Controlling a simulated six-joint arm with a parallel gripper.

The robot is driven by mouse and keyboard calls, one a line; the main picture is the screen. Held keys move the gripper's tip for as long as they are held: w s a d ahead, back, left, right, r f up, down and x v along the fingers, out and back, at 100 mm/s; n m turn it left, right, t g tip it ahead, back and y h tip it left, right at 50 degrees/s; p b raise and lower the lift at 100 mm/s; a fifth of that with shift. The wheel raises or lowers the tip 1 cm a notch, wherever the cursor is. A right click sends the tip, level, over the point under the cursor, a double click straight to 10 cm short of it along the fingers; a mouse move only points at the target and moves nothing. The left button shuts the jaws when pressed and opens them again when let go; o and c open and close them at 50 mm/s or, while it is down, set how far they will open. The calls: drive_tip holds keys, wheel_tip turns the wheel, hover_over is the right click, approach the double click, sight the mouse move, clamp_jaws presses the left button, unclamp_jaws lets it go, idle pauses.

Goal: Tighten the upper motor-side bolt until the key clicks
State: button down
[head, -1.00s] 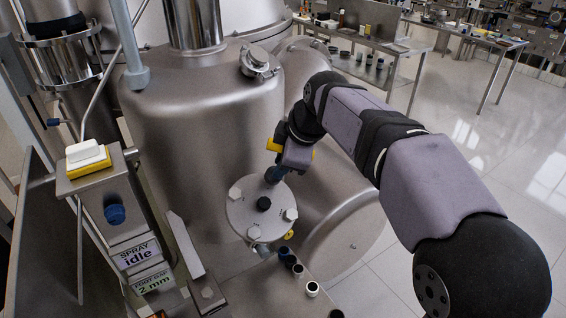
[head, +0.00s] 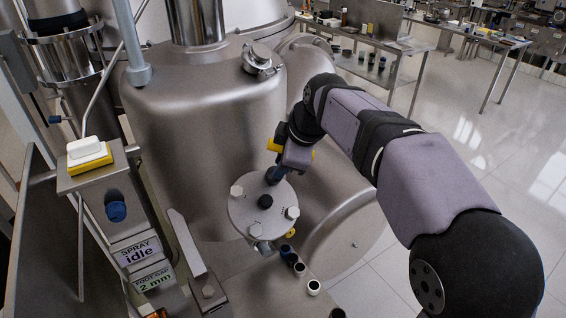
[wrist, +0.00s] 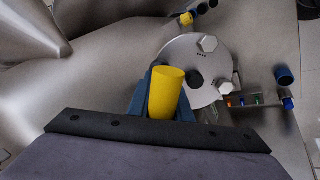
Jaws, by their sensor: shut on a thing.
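A round grey flange plate (head: 248,213) with hex bolt heads is on the steel machine. One bolt head (head: 236,191) is at its upper left, one (head: 292,212) at its right and one (head: 256,231) at its lower edge. A dark knob (head: 265,201) is at its centre. My gripper (head: 275,172) is at the plate's upper right edge and hides what lies beneath it. In the wrist view, its blue fingers (wrist: 162,92) are shut on a yellow cylindrical key (wrist: 166,92). The key's lower end and its contact with a bolt are hidden.
Several small dark cups (head: 299,269) stand on the ledge below the plate. A "SPRAY idle" and "FOOT GAP 2 mm" panel (head: 140,258) and a white-topped yellow button (head: 88,155) are at the left. A large steel vessel (head: 205,120) rises behind.

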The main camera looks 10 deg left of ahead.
drive_tip(key=shift+m, duration=0.3)
drive_tip(key=m+p, duration=0.1)
drive_tip(key=m, duration=0.3)
drive_tip(key=shift+d+r+p, duration=0.15)
drive_tip(key=shift+r+p, duration=0.3)
drive_tip(key=shift+r, duration=0.1)
drive_tip(key=v, duration=0.1)
drive_tip(key=p+v, duration=0.1)
drive_tip(key=v, duration=0.3)
drive_tip(key=shift+s+d+p, duration=0.15)
drive_tip(key=shift+s+p, duration=0.15)
drive_tip(key=shift+p, duration=0.05)
drive_tip(key=shift+w+a+f, duration=0.2)
drive_tip(key=shift+w+a, duration=0.05)
drive_tip(key=shift+w, duration=0.05)
drive_tip(key=shift+s+d, duration=0.15)
drive_tip(key=shift+d, duration=0.1)
drive_tip(key=s+d+f+m+h, duration=0.1)
drive_tip(key=d+f+m+h, duration=0.2)
drive_tip(key=d+f+m, duration=0.4)
drive_tip(key=s+d+f+m+h, duration=0.2)
drive_tip(key=d+f+m, duration=0.6)
drive_tip(key=d+f, duration=0.8)
drive_tip(key=d+h, duration=0.2)
drive_tip(key=shift+s+d+m+t, duration=0.25)
drive_tip(key=shift+s+m+t, duration=0.05)
drive_tip(key=shift+t, duration=0.1)
